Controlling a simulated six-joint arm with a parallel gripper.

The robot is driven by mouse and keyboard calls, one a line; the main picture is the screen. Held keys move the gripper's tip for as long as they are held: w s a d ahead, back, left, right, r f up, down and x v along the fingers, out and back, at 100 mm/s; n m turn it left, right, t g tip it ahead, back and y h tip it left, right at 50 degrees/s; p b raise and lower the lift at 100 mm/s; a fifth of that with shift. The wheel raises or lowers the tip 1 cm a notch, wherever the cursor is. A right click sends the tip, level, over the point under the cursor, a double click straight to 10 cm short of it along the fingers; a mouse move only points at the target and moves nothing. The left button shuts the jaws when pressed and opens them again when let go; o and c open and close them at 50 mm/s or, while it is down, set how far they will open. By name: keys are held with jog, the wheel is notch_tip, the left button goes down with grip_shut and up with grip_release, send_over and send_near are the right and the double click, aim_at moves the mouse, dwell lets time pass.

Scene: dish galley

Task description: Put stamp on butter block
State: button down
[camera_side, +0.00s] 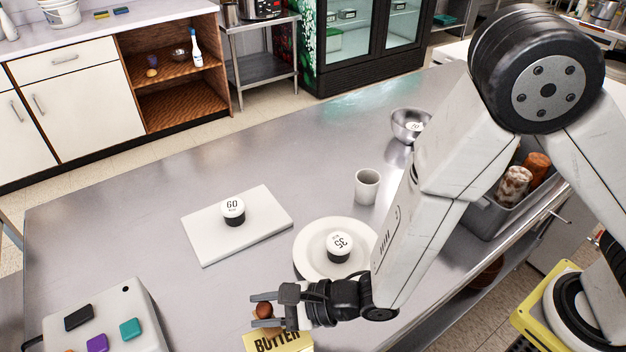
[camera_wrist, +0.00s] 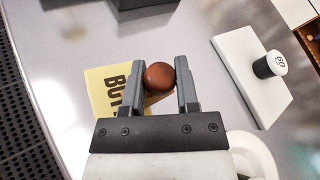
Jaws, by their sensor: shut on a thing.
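The stamp (camera_wrist: 159,77) shows as a round reddish-brown knob between my fingers; its lower part is hidden. My gripper (camera_side: 264,311) is shut on it near the front edge of the steel table. The butter block (camera_side: 279,342) is yellow with dark "BUTTER" lettering and sits just below my gripper in the side view, cut off by the picture's lower edge. In the wrist view the butter block (camera_wrist: 104,92) lies behind and left of the stamp, partly covered by my finger. I cannot tell whether the stamp touches it.
A white board (camera_side: 265,214) holds a weight marked 60 (camera_side: 233,211). A plate (camera_side: 312,264) holds a weight marked 35 (camera_side: 339,247). A cup (camera_side: 367,187) and a metal bowl (camera_side: 407,128) stand farther back. A grey box with colored pads (camera_side: 105,309) is at left. The table's middle left is clear.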

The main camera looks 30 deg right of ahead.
jog(key=shift+c, duration=1.8)
grip_release()
jog(key=shift+r, duration=0.15)
jog(key=v, duration=0.7)
jog(key=shift+s+d, duration=0.2)
jog(key=shift+r, duration=0.1)
